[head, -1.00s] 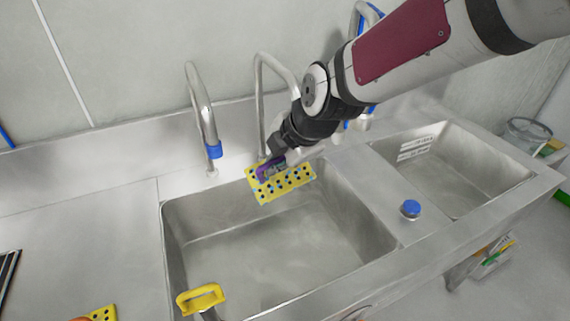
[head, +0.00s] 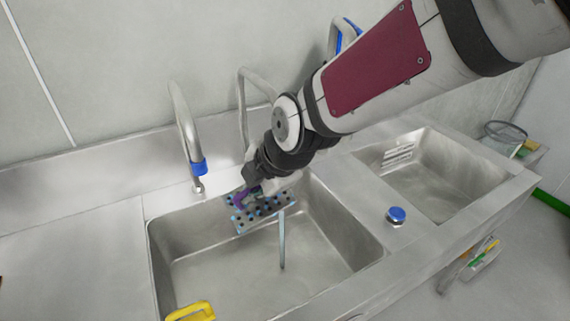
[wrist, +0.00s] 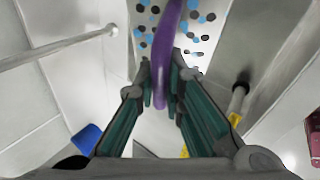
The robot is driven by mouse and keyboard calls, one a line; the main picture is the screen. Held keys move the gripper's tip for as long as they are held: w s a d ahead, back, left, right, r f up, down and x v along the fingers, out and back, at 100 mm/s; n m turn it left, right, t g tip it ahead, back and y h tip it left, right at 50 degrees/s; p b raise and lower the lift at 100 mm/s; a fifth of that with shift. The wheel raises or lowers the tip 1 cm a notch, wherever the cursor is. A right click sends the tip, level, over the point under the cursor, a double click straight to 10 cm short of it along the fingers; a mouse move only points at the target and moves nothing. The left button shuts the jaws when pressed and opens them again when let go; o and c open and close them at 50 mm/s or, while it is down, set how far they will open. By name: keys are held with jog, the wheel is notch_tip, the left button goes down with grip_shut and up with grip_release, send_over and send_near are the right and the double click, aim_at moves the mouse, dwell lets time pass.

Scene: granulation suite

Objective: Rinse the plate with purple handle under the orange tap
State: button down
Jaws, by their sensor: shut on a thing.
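The plate (head: 262,213) is grey with dark holes and blue spots, held tilted over the large sink's back part. Its purple handle (head: 241,197) is between the fingers of my gripper (head: 252,188), which is shut on it. In the wrist view the handle (wrist: 165,45) runs up between the green-padded fingers (wrist: 160,85), with the spotted plate (wrist: 190,25) beyond. A thin bluish water stream (head: 282,245) falls below the plate's right end into the sink (head: 225,272). The middle tap (head: 242,110) stands behind my arm, its outlet hidden. I see no orange marking on any tap.
A tap with a blue collar (head: 187,125) stands to the left, and another tap with blue (head: 347,35) stands behind my arm. A yellow handle (head: 192,311) is at the sink's front edge. A blue knob (head: 396,215) sits between the two sinks. The left counter (head: 75,250) is clear.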

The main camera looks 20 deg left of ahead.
jog(key=shift+s+d+p, duration=0.2)
jog(key=shift+s+d, duration=0.05)
jog(key=shift+s, duration=0.75)
jog(key=shift+s+d+p, duration=0.2)
jog(key=shift+s, duration=0.75)
jog(key=shift+r, duration=0.1)
jog(key=s+d+r+p, duration=0.1)
jog(key=s+r+p, duration=0.3)
jog(key=shift+s+d+p, duration=0.15)
jog(key=shift+s+p, duration=0.15)
jog(key=shift+s, duration=0.1)
